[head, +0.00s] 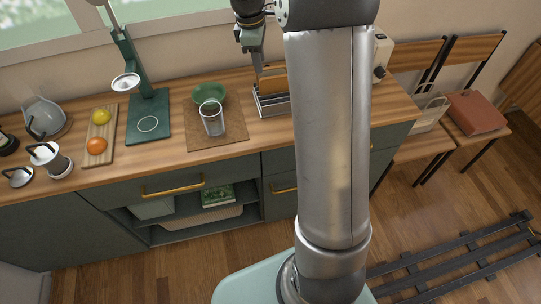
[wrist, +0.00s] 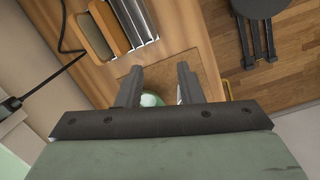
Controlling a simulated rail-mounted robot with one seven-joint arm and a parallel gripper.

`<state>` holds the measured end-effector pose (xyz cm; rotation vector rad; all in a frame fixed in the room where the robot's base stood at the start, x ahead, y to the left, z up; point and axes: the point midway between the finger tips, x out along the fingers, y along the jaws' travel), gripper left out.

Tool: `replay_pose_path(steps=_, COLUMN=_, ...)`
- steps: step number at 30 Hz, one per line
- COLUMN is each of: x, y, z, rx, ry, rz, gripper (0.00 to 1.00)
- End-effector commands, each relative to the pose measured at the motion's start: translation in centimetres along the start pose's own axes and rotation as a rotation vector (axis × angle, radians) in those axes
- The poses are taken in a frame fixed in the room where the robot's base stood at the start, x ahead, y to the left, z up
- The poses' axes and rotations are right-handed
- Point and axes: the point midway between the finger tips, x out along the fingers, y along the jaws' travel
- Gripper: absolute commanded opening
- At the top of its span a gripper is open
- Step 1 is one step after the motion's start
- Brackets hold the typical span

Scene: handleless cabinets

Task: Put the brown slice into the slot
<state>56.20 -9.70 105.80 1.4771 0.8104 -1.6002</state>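A brown slice (head: 273,80) stands upright at a metal rack (head: 273,107) on the wooden counter. In the wrist view, a brown slice (wrist: 108,24) shows beside the rack's bright metal slats (wrist: 138,22), with a darker tan long shape (wrist: 91,37) next to it. My gripper (head: 257,68) points down just above the rack's left part, close to the slice. In the wrist view my gripper's (wrist: 158,72) two fingers are apart with nothing held between them. I cannot tell which gap in the rack is the slot, as my arm hides part of it.
A green bowl (head: 209,93) and a glass (head: 212,120) stand on a brown mat (head: 226,138) left of the rack. A green stand (head: 148,113), a fruit board (head: 101,131) and pots are further left. A white appliance (head: 382,55) is at the right.

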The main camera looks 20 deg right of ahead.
Motion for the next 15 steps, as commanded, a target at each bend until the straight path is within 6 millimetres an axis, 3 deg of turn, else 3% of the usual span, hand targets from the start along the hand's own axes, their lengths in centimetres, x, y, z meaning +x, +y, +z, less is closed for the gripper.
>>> replay_pose_path(steps=1, x=-1.2, y=-3.9, z=0.1, rx=0.096, ry=0.01, rz=0.005, gripper=0.34)
replay_pose_path(steps=3, x=-1.8, y=-9.0, z=0.5, rx=0.262, ry=0.028, rz=0.002, gripper=0.34)
replay_pose_path(steps=9, x=-0.3, y=-22.6, z=2.9, rx=0.714, ry=0.082, rz=-0.037, gripper=0.34)
replay_pose_path(steps=12, x=1.2, y=-27.3, z=4.1, rx=0.881, ry=0.102, rz=-0.062, gripper=0.34)
replay_pose_path(steps=15, x=2.5, y=-30.3, z=4.9, rx=0.99, ry=0.112, rz=-0.083, gripper=0.34)
